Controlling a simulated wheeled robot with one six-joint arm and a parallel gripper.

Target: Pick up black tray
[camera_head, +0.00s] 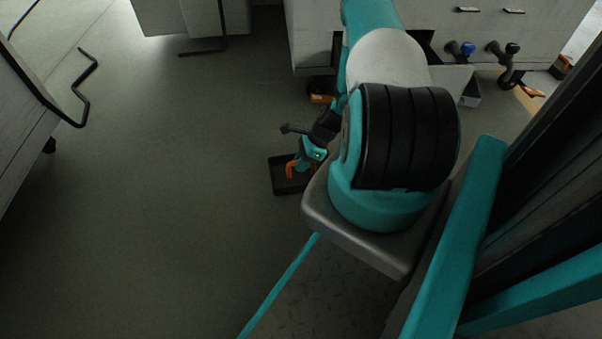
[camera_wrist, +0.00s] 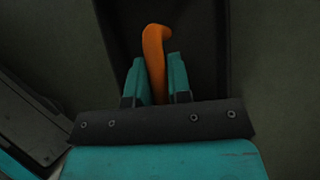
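The black tray (camera_head: 281,182) lies on the floor left of my arm in the head view, and its right part is hidden by my arm. In the wrist view the dark tray (camera_wrist: 210,42) spans the space beyond my fingers. My gripper (camera_wrist: 159,75) is over the tray, with its two teal fingers shut on an upright orange piece (camera_wrist: 155,48) with a bent top. The head view also shows the orange piece (camera_head: 290,170) at the tray. I cannot tell whether the orange piece is part of the tray.
A pale cabinet (camera_head: 310,35) stands at the back, with a small dark and orange item (camera_head: 321,97) on the floor before it. A bent black bar (camera_head: 84,90) juts out at the left. The floor (camera_head: 150,200) left of the tray is clear.

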